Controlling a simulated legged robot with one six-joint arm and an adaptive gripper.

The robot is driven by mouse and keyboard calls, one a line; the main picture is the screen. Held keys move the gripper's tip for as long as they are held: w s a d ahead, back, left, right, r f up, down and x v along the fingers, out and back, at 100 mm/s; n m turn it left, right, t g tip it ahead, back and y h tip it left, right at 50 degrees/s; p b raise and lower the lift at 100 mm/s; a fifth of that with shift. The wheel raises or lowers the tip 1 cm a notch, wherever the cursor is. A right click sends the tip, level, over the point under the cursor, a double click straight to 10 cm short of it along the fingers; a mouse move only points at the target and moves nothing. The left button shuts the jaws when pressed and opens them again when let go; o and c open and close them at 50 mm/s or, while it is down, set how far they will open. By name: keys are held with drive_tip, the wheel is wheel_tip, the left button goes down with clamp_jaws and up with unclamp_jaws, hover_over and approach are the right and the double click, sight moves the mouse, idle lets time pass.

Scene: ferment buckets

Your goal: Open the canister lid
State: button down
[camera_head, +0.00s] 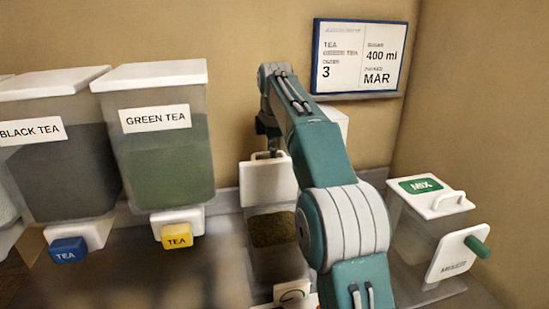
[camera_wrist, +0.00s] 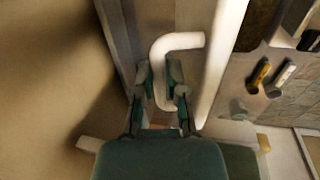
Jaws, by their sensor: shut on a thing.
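The canister (camera_head: 273,240) stands in the middle of the head view, clear-walled with dark green-brown contents. Its white lid (camera_head: 268,183) looks tilted up at the back, its broad face toward the head camera. In the wrist view the lid (camera_wrist: 221,60) shows nearly edge-on as a long white strip, with dark contents to its right. The lid's white bent handle (camera_wrist: 178,41) lies between the fingers of my gripper (camera_wrist: 160,82), which is shut on it. In the head view my arm partly hides the gripper behind the lid.
Green tea (camera_head: 160,150) and black tea (camera_head: 62,165) dispensers hang at the left, with yellow (camera_head: 177,241) and blue (camera_head: 67,250) tea taps. A mix container (camera_head: 415,245) with closed lid (camera_head: 430,193) stands at the right. A sign (camera_head: 360,57) is on the back wall.

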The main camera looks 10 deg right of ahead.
drive_tip(key=shift+w+f, duration=0.15)
drive_tip(key=shift+w, duration=0.45)
drive_tip(key=shift+w+f, duration=0.15)
drive_tip(key=shift+w, duration=0.4)
drive_tip(key=shift+r, duration=0.1)
drive_tip(key=c, duration=0.7)
unclamp_jaws()
drive_tip(key=shift+s, duration=0.15)
